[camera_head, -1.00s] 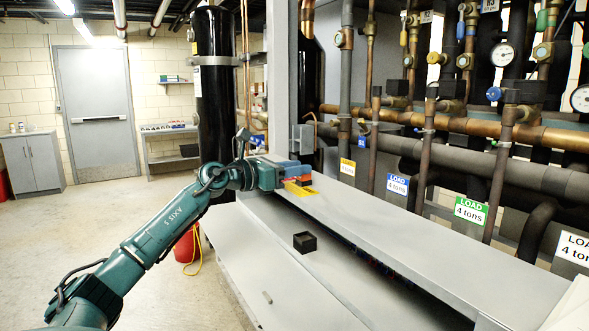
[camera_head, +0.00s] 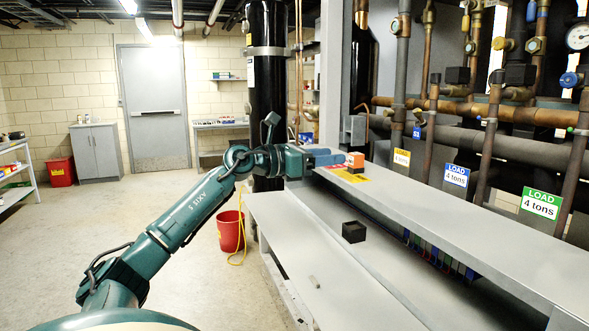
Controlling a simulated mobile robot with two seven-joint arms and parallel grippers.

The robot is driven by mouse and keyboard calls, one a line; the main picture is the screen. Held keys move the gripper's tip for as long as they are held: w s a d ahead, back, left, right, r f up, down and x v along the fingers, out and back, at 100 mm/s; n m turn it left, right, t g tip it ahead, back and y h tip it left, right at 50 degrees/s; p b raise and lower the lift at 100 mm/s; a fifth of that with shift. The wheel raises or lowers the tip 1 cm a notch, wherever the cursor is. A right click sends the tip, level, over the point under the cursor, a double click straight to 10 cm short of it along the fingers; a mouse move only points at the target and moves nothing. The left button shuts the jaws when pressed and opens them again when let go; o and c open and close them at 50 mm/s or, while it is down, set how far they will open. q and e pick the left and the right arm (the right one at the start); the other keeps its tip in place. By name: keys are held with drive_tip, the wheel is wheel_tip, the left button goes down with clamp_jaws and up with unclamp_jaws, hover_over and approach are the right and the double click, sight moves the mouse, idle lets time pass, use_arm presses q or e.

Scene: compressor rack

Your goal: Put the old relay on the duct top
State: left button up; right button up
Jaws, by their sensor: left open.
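A small orange block with a dark top (camera_head: 355,160), which looks like the relay, stands on the duct top (camera_head: 440,208), by a yellow and red label (camera_head: 340,174). My left gripper (camera_head: 335,160) is at the far left end of the duct top, just left of the orange block. Its blue fingers are open and point at the block. Whether they touch it is too small to tell. My right gripper is not in view.
A black open box (camera_head: 353,231) sits on the lower grey surface in front of the duct. Pipes with valves and load signs (camera_head: 456,176) rise behind the duct. A red bucket (camera_head: 231,231) stands on the floor. The duct top to the right is clear.

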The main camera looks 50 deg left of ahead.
use_arm(q)
drive_tip(key=b+v, duration=0.2)
drive_tip(key=v, duration=0.5)
drive_tip(key=shift+s, duration=0.35)
drive_tip(key=shift+a, duration=0.15)
